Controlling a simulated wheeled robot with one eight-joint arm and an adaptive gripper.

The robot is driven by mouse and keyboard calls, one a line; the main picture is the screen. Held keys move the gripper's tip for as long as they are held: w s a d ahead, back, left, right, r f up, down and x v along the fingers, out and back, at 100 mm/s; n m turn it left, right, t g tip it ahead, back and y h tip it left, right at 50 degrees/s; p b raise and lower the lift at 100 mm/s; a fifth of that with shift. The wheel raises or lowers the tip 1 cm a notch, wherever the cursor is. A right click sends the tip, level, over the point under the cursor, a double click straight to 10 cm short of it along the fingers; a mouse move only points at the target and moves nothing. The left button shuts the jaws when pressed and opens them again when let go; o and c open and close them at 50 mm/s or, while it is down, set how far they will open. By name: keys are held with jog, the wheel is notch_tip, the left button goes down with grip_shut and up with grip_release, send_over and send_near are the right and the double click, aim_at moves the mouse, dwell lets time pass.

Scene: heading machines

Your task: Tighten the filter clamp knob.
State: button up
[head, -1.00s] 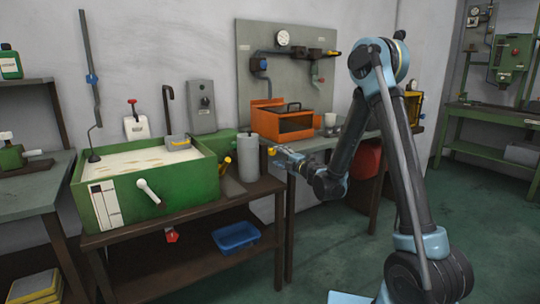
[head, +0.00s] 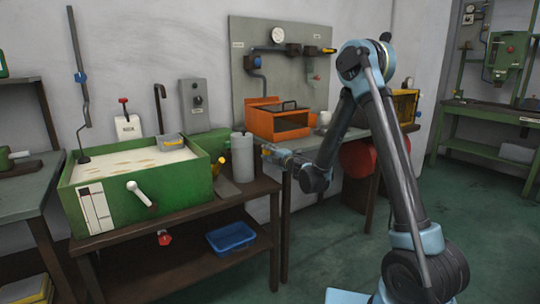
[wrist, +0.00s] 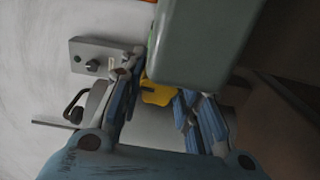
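The grey filter canister (head: 242,157) stands upright at the right end of the low bench, beside the green tank. A small yellow part (head: 218,163) shows just left of it in the head view. My gripper (head: 266,152) is right of the canister, pointing left. In the wrist view my gripper (wrist: 160,106) has its fingers spread, and a yellow knob-like part (wrist: 158,94) shows between them, partly hidden by a large grey-green body (wrist: 195,45). I cannot tell whether the fingers touch it, nor whether it is the yellow part seen in the head view.
The green tank (head: 80,218) with a white handle (head: 140,194) takes up the left of the bench. An orange box (head: 272,122) stands behind my gripper. A grey switch box (head: 195,100) is on the wall. A blue tray (head: 232,238) lies on the lower shelf.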

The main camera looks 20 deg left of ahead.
jog(key=shift+n, duration=0.6)
jog(key=o, duration=1.1)
jog(key=shift+s, duration=0.1)
jog(key=v, duration=1.1)
jog(key=shift+s+d+f, duration=0.1)
jog(key=shift+s+d, duration=0.15)
jog(key=shift+d, duration=0.05)
